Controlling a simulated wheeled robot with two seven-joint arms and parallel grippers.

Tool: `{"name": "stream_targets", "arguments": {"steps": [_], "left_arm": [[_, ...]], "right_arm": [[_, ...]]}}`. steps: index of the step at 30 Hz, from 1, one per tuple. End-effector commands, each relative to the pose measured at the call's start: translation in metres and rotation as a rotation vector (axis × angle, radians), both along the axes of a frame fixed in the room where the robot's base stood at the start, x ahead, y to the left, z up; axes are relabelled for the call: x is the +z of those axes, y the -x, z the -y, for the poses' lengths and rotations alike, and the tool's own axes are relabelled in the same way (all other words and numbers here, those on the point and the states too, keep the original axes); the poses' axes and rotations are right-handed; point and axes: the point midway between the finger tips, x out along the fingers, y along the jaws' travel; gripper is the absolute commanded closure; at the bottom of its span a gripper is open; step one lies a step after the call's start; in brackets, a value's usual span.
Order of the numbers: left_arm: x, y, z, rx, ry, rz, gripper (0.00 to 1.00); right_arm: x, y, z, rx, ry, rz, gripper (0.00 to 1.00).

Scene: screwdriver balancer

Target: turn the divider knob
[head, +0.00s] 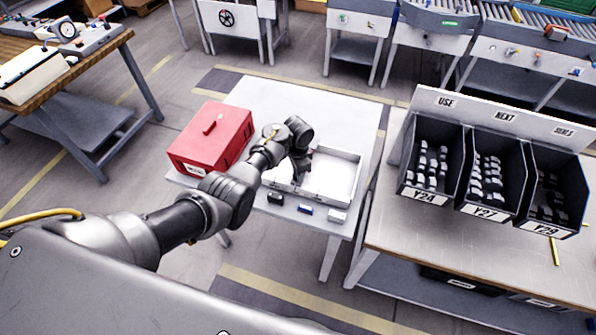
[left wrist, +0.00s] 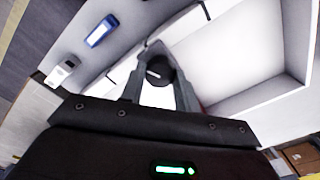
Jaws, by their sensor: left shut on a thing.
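The divider knob (left wrist: 159,72) is a small dark round knob with a pale mark on top, in the left wrist view. It sits by the inner wall of a white open tray (head: 346,153). My left gripper (left wrist: 158,78) reaches down over the tray, with one finger on each side of the knob, shut on it. In the head view my left gripper (head: 302,170) is above the tray, and the arm and gripper hide the knob there. My right gripper is not in view.
A red toolbox (head: 212,137) stands left of the tray on the white table (head: 262,92). Small black (head: 275,198), blue (head: 305,209) and white (head: 337,216) blocks lie along the front edge. Parts bins (head: 480,185) stand on the right bench. The table's back is clear.

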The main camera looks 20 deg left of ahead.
Motion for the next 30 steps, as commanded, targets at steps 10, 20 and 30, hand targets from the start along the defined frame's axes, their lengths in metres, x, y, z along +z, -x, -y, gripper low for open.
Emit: {"name": "stream_targets", "arguments": {"steps": [10, 20, 30], "left_arm": [[0.002, -0.0019, 0.0003, -0.217, 0.001, 0.006, 0.91], [0.0019, -0.0016, 0.0003, -0.302, 0.0, 0.005, 0.91], [0.002, -0.0017, 0.0004, -0.309, 0.0, 0.005, 0.91]], "right_arm": [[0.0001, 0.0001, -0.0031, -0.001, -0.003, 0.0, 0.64], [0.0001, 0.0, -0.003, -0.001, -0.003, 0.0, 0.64], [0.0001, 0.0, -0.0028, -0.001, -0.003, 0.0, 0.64]]}}
